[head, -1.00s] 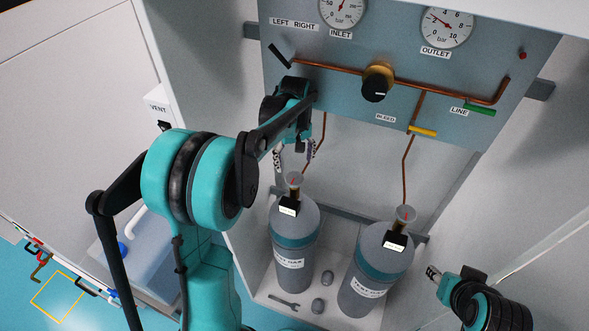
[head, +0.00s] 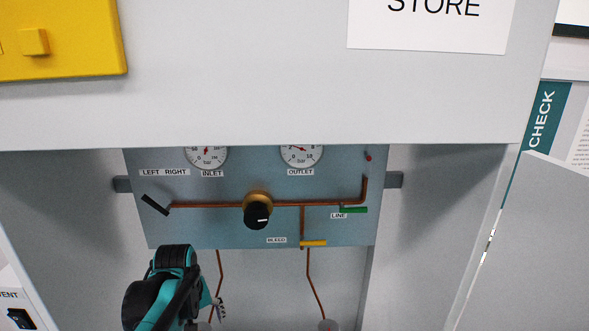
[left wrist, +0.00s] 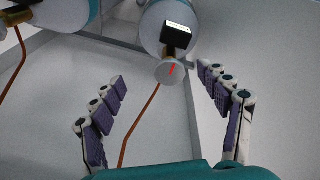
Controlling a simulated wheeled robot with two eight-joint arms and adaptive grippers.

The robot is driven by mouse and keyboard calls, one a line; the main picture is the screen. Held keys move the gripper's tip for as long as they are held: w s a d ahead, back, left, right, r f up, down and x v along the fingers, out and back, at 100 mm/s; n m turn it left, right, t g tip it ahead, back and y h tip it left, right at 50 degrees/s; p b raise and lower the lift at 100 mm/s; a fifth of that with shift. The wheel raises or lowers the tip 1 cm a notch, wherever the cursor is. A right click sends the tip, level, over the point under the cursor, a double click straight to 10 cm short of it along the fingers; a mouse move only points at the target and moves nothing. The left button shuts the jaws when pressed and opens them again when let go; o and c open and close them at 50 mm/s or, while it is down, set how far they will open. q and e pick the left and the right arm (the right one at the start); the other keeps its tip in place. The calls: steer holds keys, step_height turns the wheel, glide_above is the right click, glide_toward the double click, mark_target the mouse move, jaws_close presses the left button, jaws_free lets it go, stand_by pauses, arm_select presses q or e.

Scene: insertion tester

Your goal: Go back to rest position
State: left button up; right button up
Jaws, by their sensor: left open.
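My left arm comes in at the lower left of the head view, in front of the gas panel (head: 210,232). Its gripper (head: 219,311) is low in the picture, partly hidden by the arm. In the left wrist view the left gripper (left wrist: 163,77) is open, its purple-padded fingers spread wide with nothing between them. A grey cylinder's round valve top with a red mark (left wrist: 171,72) shows just beyond the fingertips, apart from them. My right gripper is in neither view.
The cabinet's upper front (head: 250,110) crosses above. An open door (head: 530,240) stands at the right.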

arm_select(q)
steer(key=s+d+f+m+t+b, duration=0.2)
steer(key=s+d+f+m, duration=0.1)
steer(key=s, duration=0.4)
steer(key=s+d+f+m+t+b, duration=0.2)
steer(key=s+f+m+t+b, duration=0.1)
steer(key=s, duration=0.4)
steer(key=shift+d+f+m, duration=0.3)
steer(key=shift+d+f, duration=0.1)
steer(key=shift+f, duration=0.1)
steer(key=shift+s, duration=0.1)
